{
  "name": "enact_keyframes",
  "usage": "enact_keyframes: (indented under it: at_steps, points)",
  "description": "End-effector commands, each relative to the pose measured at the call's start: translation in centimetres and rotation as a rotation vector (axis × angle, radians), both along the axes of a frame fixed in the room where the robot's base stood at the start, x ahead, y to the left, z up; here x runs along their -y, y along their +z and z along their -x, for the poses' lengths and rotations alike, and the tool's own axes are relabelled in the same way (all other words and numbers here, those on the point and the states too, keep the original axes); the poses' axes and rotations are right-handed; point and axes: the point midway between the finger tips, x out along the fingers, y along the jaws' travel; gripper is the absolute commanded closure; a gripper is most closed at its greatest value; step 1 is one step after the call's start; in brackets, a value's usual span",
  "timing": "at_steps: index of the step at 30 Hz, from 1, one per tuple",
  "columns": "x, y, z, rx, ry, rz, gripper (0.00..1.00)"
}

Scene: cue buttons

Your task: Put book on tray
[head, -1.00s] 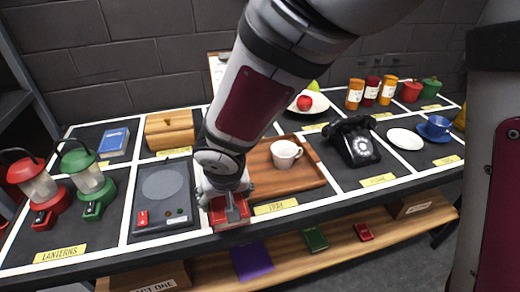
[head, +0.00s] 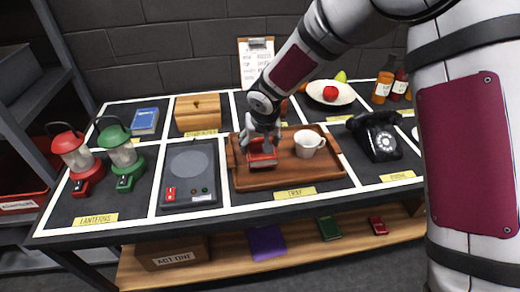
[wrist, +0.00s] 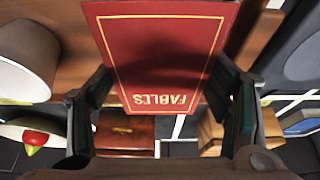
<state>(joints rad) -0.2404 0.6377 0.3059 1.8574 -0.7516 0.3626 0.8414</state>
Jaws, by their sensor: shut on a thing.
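The red book (head: 262,160), with gold lettering "FABLES", is held in my gripper (head: 263,138). In the wrist view the red cover (wrist: 160,50) fills the upper middle, between the two dark fingers of my gripper (wrist: 163,92). The brown wooden tray (head: 285,180) lies on the table, and the book is over its left part. I cannot tell whether the book touches the tray. A white cup (head: 308,142) stands on the tray to the right of the book; its pale side (wrist: 25,62) shows at the wrist view's left.
A grey hotplate-like device (head: 189,175) is left of the tray, and a black telephone (head: 378,136) is right. A wooden box (head: 198,113) and a plate with fruit (head: 328,95) stand behind. Red and green lanterns (head: 122,155) stand at far left.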

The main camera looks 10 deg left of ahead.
Motion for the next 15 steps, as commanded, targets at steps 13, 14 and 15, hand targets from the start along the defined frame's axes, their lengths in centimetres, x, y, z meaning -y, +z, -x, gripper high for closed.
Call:
enact_keyframes:
  at_steps: [13,14,15]
  points:
    - [0.0,-2.8,0.1,-0.001,0.000,0.000,0.65]
    - [0.0,-2.8,0.1,-0.001,0.000,0.000,0.65]
    - [0.0,-2.8,0.1,-0.001,0.000,0.000,0.65]
